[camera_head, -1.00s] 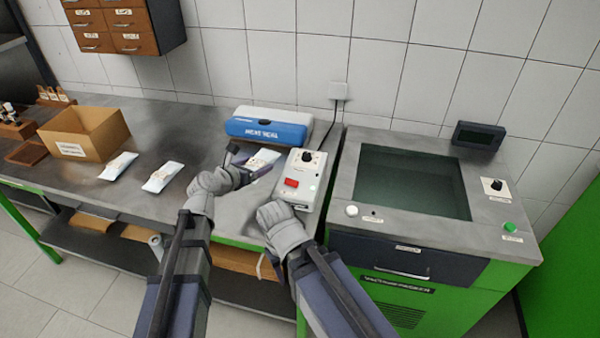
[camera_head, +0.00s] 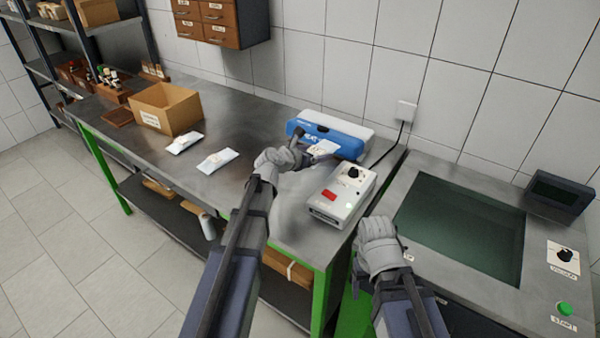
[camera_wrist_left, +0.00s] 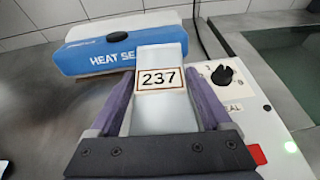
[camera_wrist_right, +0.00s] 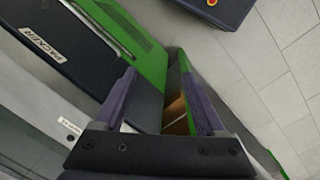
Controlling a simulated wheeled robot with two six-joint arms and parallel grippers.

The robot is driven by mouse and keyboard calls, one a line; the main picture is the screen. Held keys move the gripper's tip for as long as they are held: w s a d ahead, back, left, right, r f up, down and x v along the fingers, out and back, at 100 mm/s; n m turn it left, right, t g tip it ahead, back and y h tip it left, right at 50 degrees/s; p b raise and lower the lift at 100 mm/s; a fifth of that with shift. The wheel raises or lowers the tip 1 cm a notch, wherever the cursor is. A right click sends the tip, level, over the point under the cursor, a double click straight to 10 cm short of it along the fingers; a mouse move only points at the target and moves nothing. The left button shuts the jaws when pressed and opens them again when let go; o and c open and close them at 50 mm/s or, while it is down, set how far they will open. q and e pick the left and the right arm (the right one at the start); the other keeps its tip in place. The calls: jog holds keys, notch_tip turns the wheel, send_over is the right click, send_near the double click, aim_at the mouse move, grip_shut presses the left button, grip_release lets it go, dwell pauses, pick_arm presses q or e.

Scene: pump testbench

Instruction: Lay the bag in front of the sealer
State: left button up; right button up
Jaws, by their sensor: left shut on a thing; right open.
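The sealer (camera_head: 345,143) is a blue and white box marked HEAT SEAL at the back of the bench; it also shows in the left wrist view (camera_wrist_left: 95,55). My left gripper (camera_wrist_left: 160,105) is shut on a white bag (camera_wrist_left: 160,60) labelled 237. The bag's far end points at the sealer's front, close to it; the head view shows this bag (camera_head: 324,148) too. I cannot tell whether it touches the bench or the sealer. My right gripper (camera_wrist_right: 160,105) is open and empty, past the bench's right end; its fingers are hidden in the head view.
A control box (camera_head: 343,192) with a knob and red button stands right of the left gripper. Two more bags (camera_head: 185,143) (camera_head: 217,160) and a cardboard box (camera_head: 166,108) are on the bench (camera_head: 150,157).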

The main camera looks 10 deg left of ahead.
pick_arm(q)
jog(key=n+y, duration=0.1)
send_over(295, 175)
jog(key=shift+t, duration=0.3)
notch_tip(295, 175, down, 10)
jog(key=b, duration=1)
jog(key=shift+f, duration=0.15)
jog(key=o, duration=1.4)
jog(key=shift+r, duration=0.3)
jog(key=p+v, duration=0.4)
jog(key=v, duration=0.6)
jog(key=shift+s+a+r, duration=0.1)
jog(key=shift+s+r, duration=0.05)
jog(key=shift+s, duration=0.05)
jog(key=shift+p+v, duration=0.35)
jog(key=shift+v, duration=0.4)
